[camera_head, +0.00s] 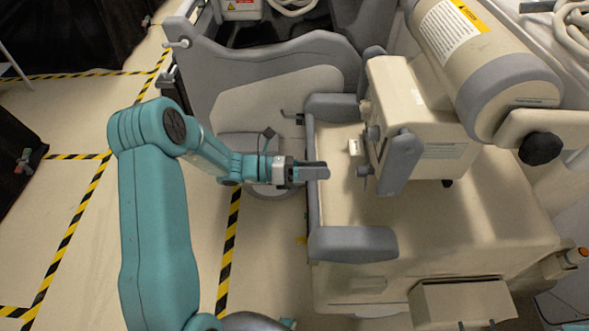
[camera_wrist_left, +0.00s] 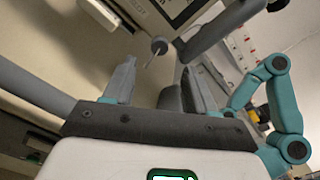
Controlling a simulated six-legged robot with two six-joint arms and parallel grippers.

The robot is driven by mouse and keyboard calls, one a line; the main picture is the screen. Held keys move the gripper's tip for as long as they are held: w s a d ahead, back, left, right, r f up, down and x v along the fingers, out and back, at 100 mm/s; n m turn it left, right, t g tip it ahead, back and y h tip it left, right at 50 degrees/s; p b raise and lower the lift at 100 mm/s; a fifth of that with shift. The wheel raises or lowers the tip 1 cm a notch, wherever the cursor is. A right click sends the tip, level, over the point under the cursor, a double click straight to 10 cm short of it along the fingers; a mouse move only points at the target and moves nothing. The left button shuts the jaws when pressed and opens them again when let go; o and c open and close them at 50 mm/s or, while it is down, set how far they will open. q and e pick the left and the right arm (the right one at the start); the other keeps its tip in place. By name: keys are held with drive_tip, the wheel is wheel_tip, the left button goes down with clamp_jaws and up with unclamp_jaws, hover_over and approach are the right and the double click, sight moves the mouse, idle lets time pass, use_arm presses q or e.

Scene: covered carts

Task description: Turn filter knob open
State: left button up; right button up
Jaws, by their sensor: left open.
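My left gripper (camera_head: 322,173) reaches in from the left and stands at the near left edge of the beige cart, its jaws apart and empty. In the left wrist view its two grey fingers (camera_wrist_left: 163,84) are spread. A small round grey knob (camera_wrist_left: 158,46) with a thin stem shows just beyond them, apart from both. In the head view a small grey knob (camera_head: 363,171) sits low on the beige machine housing, to the right of the gripper with a gap between. Another grey knob (camera_head: 374,133) sits higher up. I cannot tell which is the filter knob. My right gripper does not show.
The beige cart (camera_head: 480,240) has grey corner bumpers (camera_head: 352,243) beside my gripper. A grey upright bar (camera_head: 401,160) stands close to the knobs. A large cylinder (camera_head: 485,65) with a black knob (camera_head: 542,148) lies at the upper right.

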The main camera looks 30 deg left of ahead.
use_arm(q)
drive_tip(key=v, duration=0.5)
drive_tip(key=shift+s+a, duration=0.15)
drive_tip(key=shift+a, duration=0.05)
drive_tip(key=shift+a, duration=0.1)
